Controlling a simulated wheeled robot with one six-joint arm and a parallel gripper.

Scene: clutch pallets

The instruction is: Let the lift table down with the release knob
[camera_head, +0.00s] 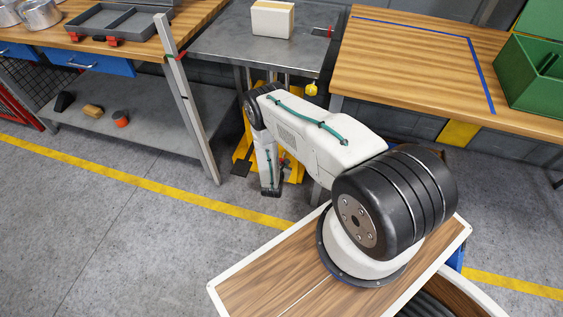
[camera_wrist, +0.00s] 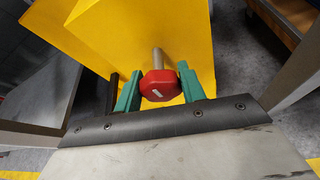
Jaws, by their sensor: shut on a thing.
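In the wrist view, the red release knob (camera_wrist: 158,86) sits on a short metal stem that comes out of a yellow housing (camera_wrist: 135,35). My gripper (camera_wrist: 160,84) has its two green fingers on either side of the knob and is shut on it. In the head view, the lift table's grey top (camera_head: 228,42) stands raised between two workbenches, with yellow parts (camera_head: 243,150) low beneath it. My arm reaches down in front of these parts, and the knob and fingers are not clear there.
A pale box (camera_head: 272,20) stands on the grey top. A wood-topped bench (camera_head: 400,65) with a green crate (camera_head: 530,75) is on the right. The left bench has a lower shelf (camera_head: 130,105) and an upright post (camera_head: 187,100) close to my arm. Floor at front left is clear.

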